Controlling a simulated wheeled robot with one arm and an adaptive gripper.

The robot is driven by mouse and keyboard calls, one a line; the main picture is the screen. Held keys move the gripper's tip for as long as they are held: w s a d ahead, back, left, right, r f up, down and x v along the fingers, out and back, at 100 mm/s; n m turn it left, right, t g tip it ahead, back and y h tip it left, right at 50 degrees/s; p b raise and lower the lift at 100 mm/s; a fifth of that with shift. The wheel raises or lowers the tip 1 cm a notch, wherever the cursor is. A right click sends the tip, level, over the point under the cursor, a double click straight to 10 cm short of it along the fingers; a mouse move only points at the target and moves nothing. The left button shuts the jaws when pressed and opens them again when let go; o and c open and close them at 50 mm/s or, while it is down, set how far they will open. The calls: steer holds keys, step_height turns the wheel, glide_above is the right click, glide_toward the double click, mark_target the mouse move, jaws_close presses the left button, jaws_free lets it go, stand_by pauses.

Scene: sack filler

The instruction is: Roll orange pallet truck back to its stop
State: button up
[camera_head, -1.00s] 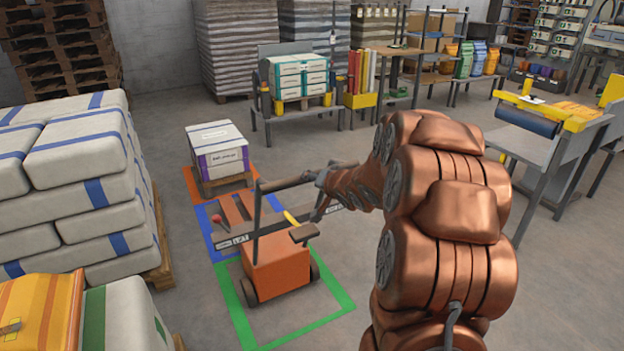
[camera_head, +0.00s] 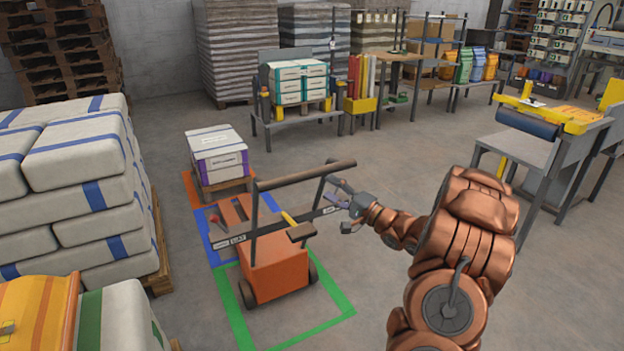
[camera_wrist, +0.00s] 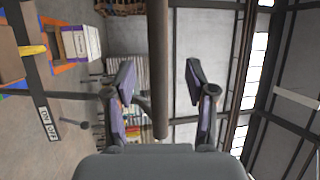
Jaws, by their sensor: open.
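The orange pallet truck (camera_head: 276,268) stands on the floor, its body inside the green outline (camera_head: 337,318). Its upright frame carries a dark handle bar (camera_head: 305,175); a lever strip marked with small labels crosses the frame. My gripper (camera_head: 346,208) is open and empty, right of the frame and below the bar's right end in the head view. In the wrist view, the handle bar (camera_wrist: 158,70) runs down the picture between the open fingers of my gripper (camera_wrist: 160,82). I cannot tell its depth from them. The truck's forks are partly hidden by the frame.
Beyond the truck lie a blue outline (camera_head: 205,228) and an orange outline with a boxed pallet (camera_head: 218,158). White sacks (camera_head: 75,155) are stacked on a pallet at left. A grey bench (camera_head: 530,150) stands at right.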

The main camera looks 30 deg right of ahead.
mark_target(312, 175)
steer(key=shift+p+x, duration=0.4)
steer(key=shift+x, duration=3.4)
steer(key=c, duration=1)
steer(key=shift+r, duration=0.15)
jaws_close()
